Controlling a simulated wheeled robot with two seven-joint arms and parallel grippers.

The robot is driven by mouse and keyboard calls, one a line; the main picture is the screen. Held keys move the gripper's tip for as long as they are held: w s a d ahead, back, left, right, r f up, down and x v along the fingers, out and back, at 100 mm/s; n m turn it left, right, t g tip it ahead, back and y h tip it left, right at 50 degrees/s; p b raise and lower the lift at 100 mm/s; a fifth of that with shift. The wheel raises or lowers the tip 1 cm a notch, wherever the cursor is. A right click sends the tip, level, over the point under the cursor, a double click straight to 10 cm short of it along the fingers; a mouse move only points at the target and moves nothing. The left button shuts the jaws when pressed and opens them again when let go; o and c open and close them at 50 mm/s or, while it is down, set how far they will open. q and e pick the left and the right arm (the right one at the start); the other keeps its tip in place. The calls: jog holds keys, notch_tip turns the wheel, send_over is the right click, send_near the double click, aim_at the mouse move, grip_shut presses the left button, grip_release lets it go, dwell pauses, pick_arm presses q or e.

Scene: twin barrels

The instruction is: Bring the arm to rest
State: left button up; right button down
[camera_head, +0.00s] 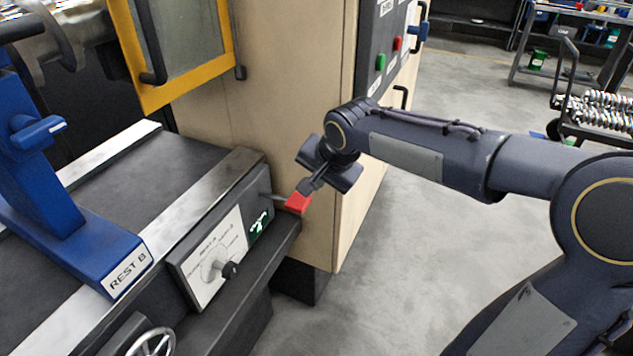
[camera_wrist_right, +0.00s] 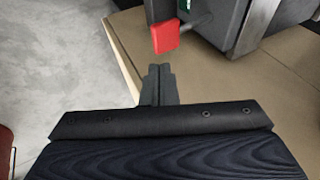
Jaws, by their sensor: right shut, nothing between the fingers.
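My right arm (camera_head: 430,150) comes in from the right in the head view and reaches to the end of the machine bed. Its gripper (camera_head: 308,187) points down and left beside a red lever knob (camera_head: 298,202). In the right wrist view the gripper's fingers (camera_wrist_right: 158,72) are together and empty. The red knob (camera_wrist_right: 166,36) is just beyond the fingertips there, with a small gap between them. In the head view the fingertips overlap the knob's edge. My left gripper is not in view.
A selector panel (camera_head: 208,262) with a black knob is left of the lever. A blue rest labelled REST B (camera_head: 95,255) stands on the bed. A beige cabinet (camera_head: 270,90) with red and green buttons rises behind the gripper. Grey floor (camera_head: 420,270) is open below the arm.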

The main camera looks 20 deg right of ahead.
jog(key=shift+s, duration=0.1)
dwell(0.6)
jog(key=s+a+f+n+y, duration=0.1)
jog(key=s+f+n+y, duration=0.2)
jog(key=s, duration=0.9)
jog(key=s+a+f+n, duration=0.25)
jog(key=s+n, duration=0.35)
jog(key=s, duration=0.6)
notch_tip(320, 180, up, 15)
jog(key=p, duration=1.6)
jog(key=shift+s+d, duration=0.25)
jog(key=shift+r, duration=0.1)
